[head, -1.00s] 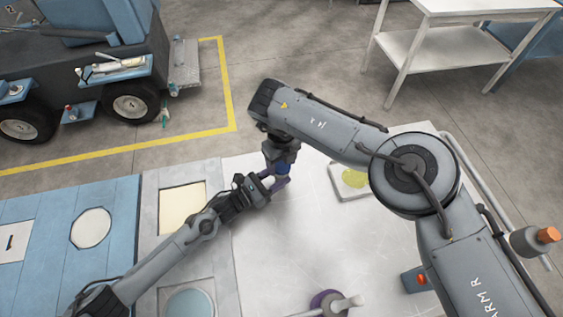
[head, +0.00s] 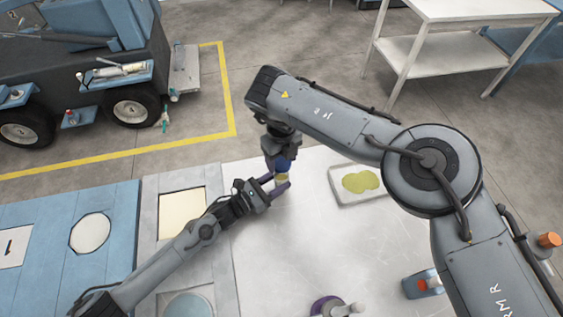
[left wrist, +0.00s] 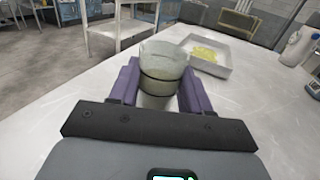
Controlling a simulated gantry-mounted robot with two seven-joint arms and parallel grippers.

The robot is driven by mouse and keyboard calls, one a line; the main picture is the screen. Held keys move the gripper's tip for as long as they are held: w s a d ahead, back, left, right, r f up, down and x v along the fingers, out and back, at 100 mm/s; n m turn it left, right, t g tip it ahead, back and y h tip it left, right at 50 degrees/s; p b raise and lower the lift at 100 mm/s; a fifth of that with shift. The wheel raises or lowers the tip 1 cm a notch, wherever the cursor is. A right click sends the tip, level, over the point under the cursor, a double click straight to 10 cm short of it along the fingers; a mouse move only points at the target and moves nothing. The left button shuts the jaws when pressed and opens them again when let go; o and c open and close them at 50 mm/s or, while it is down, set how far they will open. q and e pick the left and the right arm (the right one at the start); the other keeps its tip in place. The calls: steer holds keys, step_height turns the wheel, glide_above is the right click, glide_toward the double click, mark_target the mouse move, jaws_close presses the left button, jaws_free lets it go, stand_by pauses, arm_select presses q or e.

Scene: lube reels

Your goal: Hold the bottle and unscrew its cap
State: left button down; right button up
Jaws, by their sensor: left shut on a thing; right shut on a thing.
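The bottle is a pale, greenish-grey round container (left wrist: 163,72) with a dark band, upright in the left wrist view. My left gripper (head: 277,188) is shut on it, with a purple finger on each side. In the head view only a small yellowish part of the bottle (head: 281,177) shows between the grippers. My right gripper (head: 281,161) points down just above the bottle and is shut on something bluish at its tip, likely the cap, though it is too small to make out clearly.
A pale tray with a yellow-green patch (head: 342,197) lies right of the grippers on the white table (head: 300,250). A purple-based item (head: 326,307) stands at the front. A blue item with a red part (head: 423,284) is at the right. Recessed panels (head: 182,212) are at the left.

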arm_select(q)
steer(key=shift+c, duration=2.2)
jaws_free()
steer(key=shift+a, duration=0.1)
